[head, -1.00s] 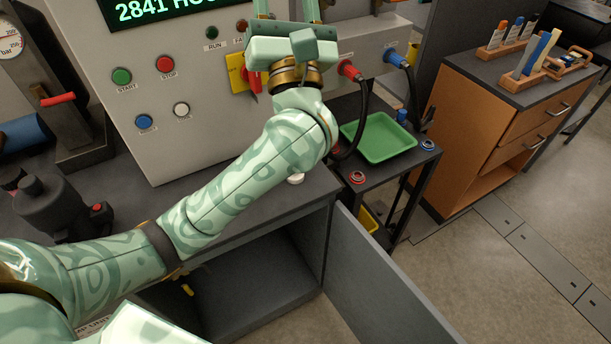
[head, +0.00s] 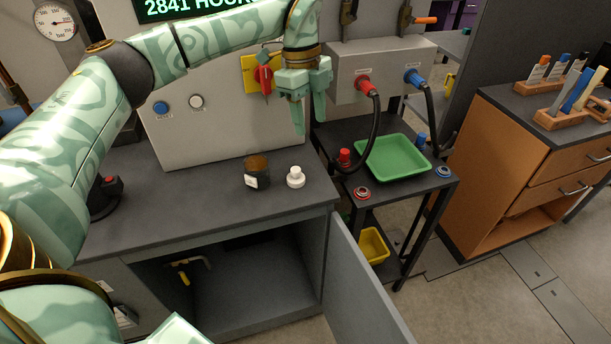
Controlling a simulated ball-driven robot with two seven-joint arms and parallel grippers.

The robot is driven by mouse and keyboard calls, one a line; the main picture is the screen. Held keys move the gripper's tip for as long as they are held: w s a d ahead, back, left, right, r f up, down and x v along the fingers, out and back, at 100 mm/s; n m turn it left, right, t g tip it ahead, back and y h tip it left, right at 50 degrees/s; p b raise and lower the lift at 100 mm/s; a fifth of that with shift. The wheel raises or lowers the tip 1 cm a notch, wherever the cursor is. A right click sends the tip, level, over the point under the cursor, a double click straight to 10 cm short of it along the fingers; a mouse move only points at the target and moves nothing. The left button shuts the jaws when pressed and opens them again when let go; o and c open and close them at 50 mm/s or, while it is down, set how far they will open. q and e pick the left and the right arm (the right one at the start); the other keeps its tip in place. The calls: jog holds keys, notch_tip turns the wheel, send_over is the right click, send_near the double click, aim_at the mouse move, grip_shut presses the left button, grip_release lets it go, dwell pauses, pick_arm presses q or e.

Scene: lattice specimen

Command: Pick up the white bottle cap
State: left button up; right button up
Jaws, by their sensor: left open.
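The white bottle cap (head: 295,178) sits on the dark grey bench top near its right end. It has a narrower top on a wider base. A dark brown jar (head: 257,172) with a white label stands just left of it, apart from it. My left gripper (head: 309,118) is open and empty, with its fingers pointing down. It hangs above the cap and a little to the right in the head view, clear of it. My right gripper is not in view.
A control panel (head: 225,130) with buttons and a red-and-yellow switch rises behind the bench. Right of the bench, a small black table holds a green tray (head: 393,157) and plugs. A cabinet door (head: 365,285) hangs open below. The bench left of the jar is largely clear.

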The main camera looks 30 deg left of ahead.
pick_arm(q)
jog(key=w+a+n+y, duration=0.1)
jog(key=a+n+y, duration=0.1)
jog(key=a, duration=0.1)
jog(key=b, duration=0.3)
send_over(295, 169)
jog(key=shift+n, duration=0.4)
jog(key=f, duration=1)
jog(key=shift+w+d+f, duration=0.25)
jog(key=shift+w+d, duration=0.1)
jog(key=shift+f, duration=0.55)
jog(key=f, duration=0.1)
jog(key=f+b, duration=0.1)
jog(key=f, duration=0.2)
jog(key=shift+s+a+f+b, duration=0.25)
jog(key=shift+s+a+b, duration=0.05)
jog(key=shift+s+b, duration=0.1)
jog(key=shift+w+f, duration=0.1)
jog(key=shift+f, duration=0.3)
jog(key=shift+r, duration=0.1)
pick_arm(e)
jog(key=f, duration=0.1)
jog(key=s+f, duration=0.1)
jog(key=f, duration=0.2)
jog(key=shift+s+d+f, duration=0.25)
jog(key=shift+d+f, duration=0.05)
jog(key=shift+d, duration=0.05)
pick_arm(q)
jog(key=c, duration=1)
